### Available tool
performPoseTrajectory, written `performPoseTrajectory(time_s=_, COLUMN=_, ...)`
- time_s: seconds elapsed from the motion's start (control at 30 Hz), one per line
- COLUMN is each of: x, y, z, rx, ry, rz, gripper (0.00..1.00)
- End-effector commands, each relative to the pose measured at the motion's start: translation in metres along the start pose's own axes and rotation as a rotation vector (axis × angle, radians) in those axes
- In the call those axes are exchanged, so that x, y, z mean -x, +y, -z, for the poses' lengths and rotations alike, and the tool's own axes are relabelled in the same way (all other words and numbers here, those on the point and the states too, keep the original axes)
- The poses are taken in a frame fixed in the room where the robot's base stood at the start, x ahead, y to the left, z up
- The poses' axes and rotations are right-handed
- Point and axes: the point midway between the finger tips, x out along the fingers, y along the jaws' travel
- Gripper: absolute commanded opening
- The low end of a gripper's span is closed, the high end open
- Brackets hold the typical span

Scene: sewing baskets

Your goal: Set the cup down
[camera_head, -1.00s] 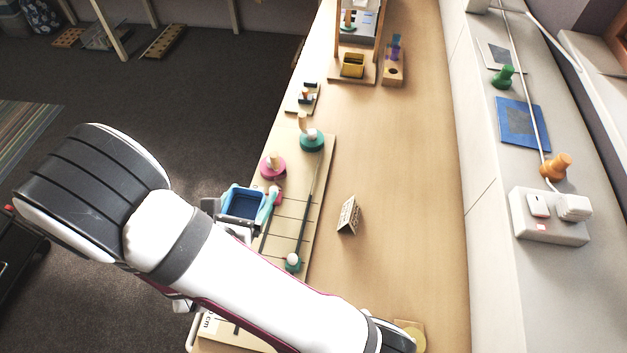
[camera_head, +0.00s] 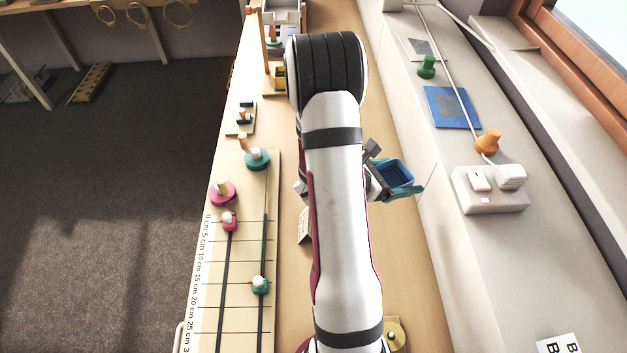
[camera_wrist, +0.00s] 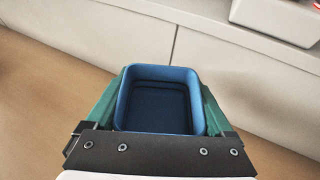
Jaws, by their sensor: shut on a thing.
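The cup is a blue, square, open-topped container (camera_head: 397,173), held at the right of my arm in the head view. In the wrist view the cup (camera_wrist: 157,72) sits between the two green fingers of my gripper (camera_wrist: 160,105), and its inside looks empty and dark blue. My gripper (camera_head: 394,180) is shut on the cup's sides. The cup is over the right part of the wooden table (camera_head: 410,290), near the pale ledge. I cannot tell how high above the table it is.
A board with a centimetre scale and pegs (camera_head: 210,290) lies left of my arm. A card (camera_head: 304,226) is partly hidden by the arm. A socket block (camera_head: 490,190), an orange knob (camera_head: 488,141) and a blue mat (camera_head: 451,107) are on the ledge.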

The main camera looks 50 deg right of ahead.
Motion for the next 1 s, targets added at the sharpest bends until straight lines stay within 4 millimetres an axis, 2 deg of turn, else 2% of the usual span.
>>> performPoseTrajectory(time_s=0.3, x=0.013, y=0.072, z=0.059, rx=0.0, ry=0.0, rz=0.0, gripper=0.34)
performPoseTrajectory(time_s=0.43, x=0.018, y=0.094, z=0.077, rx=0.001, ry=0.0, rz=0.001, gripper=0.34)
performPoseTrajectory(time_s=0.53, x=0.018, y=0.101, z=0.086, rx=0.002, ry=0.001, rz=0.002, gripper=0.34)
performPoseTrajectory(time_s=0.7, x=0.006, y=0.101, z=0.116, rx=0.003, ry=0.001, rz=0.003, gripper=0.34)
performPoseTrajectory(time_s=1.0, x=0.004, y=0.101, z=0.12, rx=0.0, ry=0.001, rz=0.002, gripper=0.34)
